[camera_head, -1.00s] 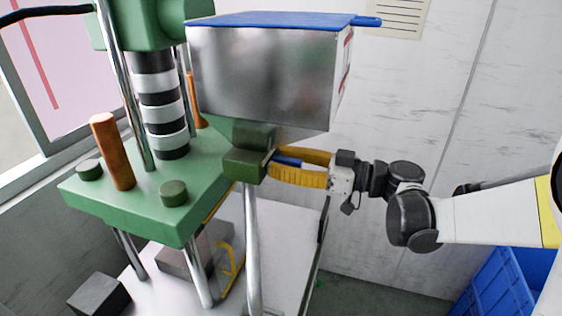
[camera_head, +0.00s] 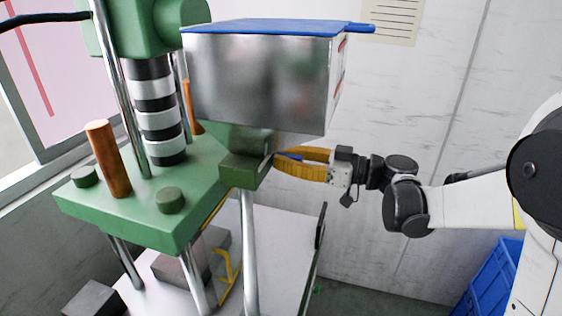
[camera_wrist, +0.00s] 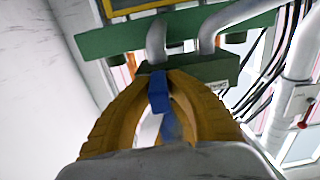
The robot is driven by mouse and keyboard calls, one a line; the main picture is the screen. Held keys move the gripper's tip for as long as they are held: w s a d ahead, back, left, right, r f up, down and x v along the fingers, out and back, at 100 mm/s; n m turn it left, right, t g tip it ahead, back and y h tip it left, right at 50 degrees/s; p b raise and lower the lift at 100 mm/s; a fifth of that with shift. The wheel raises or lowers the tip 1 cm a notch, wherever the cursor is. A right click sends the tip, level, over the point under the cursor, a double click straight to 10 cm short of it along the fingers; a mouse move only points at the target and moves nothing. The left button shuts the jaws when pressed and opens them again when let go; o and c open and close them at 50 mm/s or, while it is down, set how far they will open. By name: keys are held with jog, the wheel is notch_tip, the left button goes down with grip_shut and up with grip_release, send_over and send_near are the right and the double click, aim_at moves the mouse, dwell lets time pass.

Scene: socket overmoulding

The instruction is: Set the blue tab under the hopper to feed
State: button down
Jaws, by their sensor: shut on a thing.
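The hopper (camera_head: 255,82) is a grey metal box with a blue lid above a green block (camera_head: 240,170) on the press. The blue tab (camera_head: 290,157) sticks out of the right side of that block, partly hidden by my fingers. In the wrist view the blue tab (camera_wrist: 159,92) runs between the yellow fingers. My gripper (camera_head: 280,164) has yellow fingers and reaches in from the right, level with the block. In the wrist view my gripper (camera_wrist: 160,78) is shut on the tab, its fingertips close to the green block. The tab's inner end is hidden.
The green press plate (camera_head: 150,205) stands left of the block, with an orange handle (camera_head: 108,158) and chrome posts. The hopper overhangs the block closely. A white table (camera_head: 280,250) lies below. A blue crate (camera_head: 490,285) stands at lower right.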

jog(key=c, duration=1.3)
grip_release()
jog(key=shift+w, duration=0.3)
jog(key=shift+c, duration=0.2)
jog(key=shift+s, duration=0.1)
jog(key=v, duration=1.2)
